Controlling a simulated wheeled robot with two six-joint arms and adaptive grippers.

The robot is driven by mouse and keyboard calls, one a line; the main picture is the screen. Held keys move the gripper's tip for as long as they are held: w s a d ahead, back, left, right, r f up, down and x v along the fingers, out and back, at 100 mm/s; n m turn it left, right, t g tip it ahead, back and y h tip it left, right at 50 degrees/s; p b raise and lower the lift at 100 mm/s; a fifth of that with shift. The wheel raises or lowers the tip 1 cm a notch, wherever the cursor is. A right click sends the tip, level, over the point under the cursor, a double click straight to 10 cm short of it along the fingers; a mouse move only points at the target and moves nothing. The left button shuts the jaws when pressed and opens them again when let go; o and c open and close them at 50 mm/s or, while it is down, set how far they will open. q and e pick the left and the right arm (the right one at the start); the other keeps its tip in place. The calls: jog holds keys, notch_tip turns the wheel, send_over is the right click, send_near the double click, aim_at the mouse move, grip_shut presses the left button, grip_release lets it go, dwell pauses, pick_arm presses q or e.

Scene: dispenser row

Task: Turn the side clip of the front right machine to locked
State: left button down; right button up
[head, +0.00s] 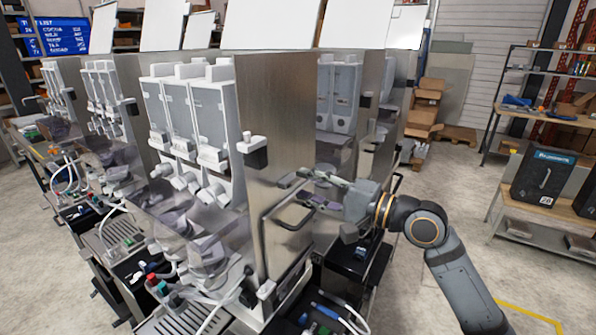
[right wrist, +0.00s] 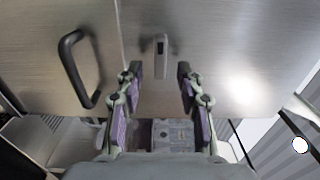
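The front right machine (head: 275,110) shows its tall brushed-metal side panel in the head view. In the right wrist view, the side clip (right wrist: 161,44) is a small grey upright piece with a dark slot, on the metal panel just right of a seam. My right gripper (head: 298,190) is beside this panel. In the right wrist view, my right gripper (right wrist: 159,72) is open and empty, with one purple-padded finger either side of the clip's line. The clip appears ahead of the fingertips, apart from them. In the head view I cannot make the clip out clearly. My left gripper is out of view.
A dark bar handle (head: 290,208) projects from the same machine side; it shows left of the clip in the right wrist view (right wrist: 75,70). More machines stand left and behind. A shelf with a black box (head: 543,180) stands right. Open floor lies between.

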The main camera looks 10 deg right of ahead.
aim_at(295, 182)
jog(key=shift+p+x, duration=0.3)
jog(key=shift+x, duration=1.3)
grip_shut()
